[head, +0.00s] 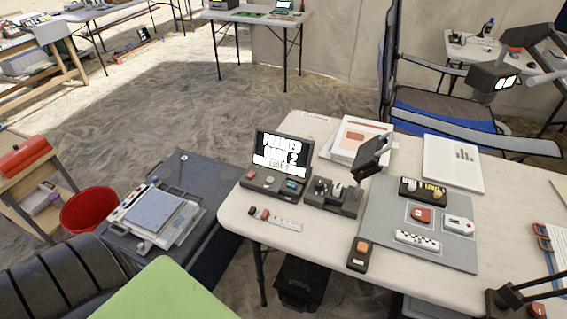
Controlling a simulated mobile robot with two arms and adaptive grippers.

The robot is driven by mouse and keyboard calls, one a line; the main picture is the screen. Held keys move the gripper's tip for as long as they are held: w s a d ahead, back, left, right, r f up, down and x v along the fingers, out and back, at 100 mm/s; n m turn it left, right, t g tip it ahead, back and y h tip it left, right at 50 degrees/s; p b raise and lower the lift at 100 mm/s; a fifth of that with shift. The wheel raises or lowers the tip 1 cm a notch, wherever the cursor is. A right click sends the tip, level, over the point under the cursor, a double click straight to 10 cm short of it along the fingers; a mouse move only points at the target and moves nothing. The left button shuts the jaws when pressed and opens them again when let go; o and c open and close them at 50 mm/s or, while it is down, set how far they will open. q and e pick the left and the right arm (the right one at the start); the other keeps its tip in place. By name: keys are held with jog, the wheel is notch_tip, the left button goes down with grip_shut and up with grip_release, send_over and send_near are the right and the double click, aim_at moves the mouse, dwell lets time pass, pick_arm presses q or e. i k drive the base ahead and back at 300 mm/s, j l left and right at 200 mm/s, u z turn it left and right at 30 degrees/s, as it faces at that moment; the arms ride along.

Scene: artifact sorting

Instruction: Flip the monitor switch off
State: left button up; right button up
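A small monitor (283,152) stands at the left end of the white table, its screen lit with large white text on black. Its dark console base (273,186) carries a reddish knob or button at left and a teal part at right. Just in front lies a pale strip (285,223) with small red and dark parts at its left end. A dark box with an orange-red switch (360,253) sits at the table's front edge. I cannot tell which of these is the monitor switch, or its position.
A dark device (335,196) with a raised head stands right of the monitor. A grey mat (386,249) holds several small items. Papers lie behind. A red bucket (88,210) and a low grey case stand left of the table.

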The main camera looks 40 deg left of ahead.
aim_at(250, 175)
jog(key=u, duration=1.4)
jog(key=j+z, duration=0.1)
jog(key=j, duration=0.15)
jog(key=i, duration=0.05)
